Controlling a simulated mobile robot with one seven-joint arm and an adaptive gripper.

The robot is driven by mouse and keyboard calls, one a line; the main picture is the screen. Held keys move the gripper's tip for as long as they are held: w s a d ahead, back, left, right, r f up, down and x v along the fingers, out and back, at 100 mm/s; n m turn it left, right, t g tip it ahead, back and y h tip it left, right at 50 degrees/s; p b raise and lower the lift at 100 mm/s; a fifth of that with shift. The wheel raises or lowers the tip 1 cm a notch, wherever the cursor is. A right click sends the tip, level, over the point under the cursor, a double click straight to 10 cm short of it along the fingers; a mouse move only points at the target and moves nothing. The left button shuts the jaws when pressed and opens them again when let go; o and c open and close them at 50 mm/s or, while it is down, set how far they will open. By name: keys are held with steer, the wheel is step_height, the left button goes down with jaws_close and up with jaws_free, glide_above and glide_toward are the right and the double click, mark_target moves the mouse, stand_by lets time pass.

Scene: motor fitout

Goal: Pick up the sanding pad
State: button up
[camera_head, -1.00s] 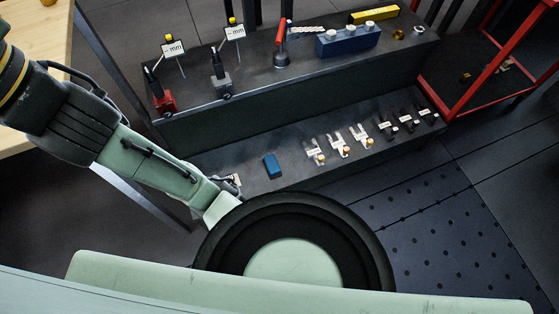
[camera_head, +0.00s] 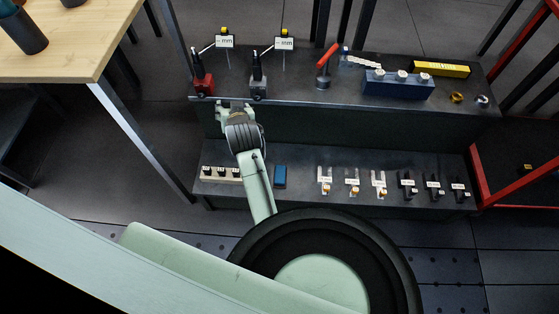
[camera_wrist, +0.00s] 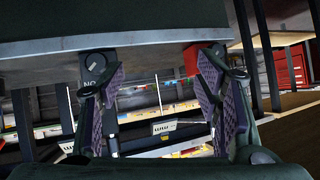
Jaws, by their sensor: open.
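A small blue block (camera_head: 280,176), which looks like the sanding pad, lies on the lower step of the dark two-level bench (camera_head: 300,155). It is just right of my forearm in the head view. My gripper (camera_head: 235,106) is beyond it, at the front edge of the upper level, below the red and grey gauge stands. In the wrist view my gripper (camera_wrist: 165,105) has its two purple-padded fingers wide apart with nothing between them. I cannot make out the blue block in the wrist view.
A red gauge stand (camera_head: 203,84) and a grey one (camera_head: 259,86) stand close behind my gripper. A beige block with dark knobs (camera_head: 221,174) lies left of my forearm. Several labelled small parts (camera_head: 352,183) line the lower step to the right. A wooden table (camera_head: 80,50) is at left.

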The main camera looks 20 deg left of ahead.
steer(key=s+d+f+m+g+h, duration=0.1)
steer(key=s+d+f+g+h, duration=0.15)
steer(key=d+f, duration=0.6)
steer(key=s+d+f+m+g+h, duration=0.1)
steer(key=s+d+f+g+h, duration=0.2)
steer(key=d+f, duration=0.5)
glide_toward(280, 174)
steer(key=f, duration=0.2)
steer(key=f+t, duration=0.1)
steer(key=shift+s+a, duration=0.1)
steer(key=shift+s, duration=0.25)
steer(key=shift+w+x, duration=0.15)
steer(key=shift+x, duration=1.45)
steer(key=shift+w+x, duration=0.2)
steer(key=shift+x, duration=1.4)
steer(key=shift+r, duration=0.15)
steer(key=c, duration=1.3)
steer(key=shift+r, duration=0.1)
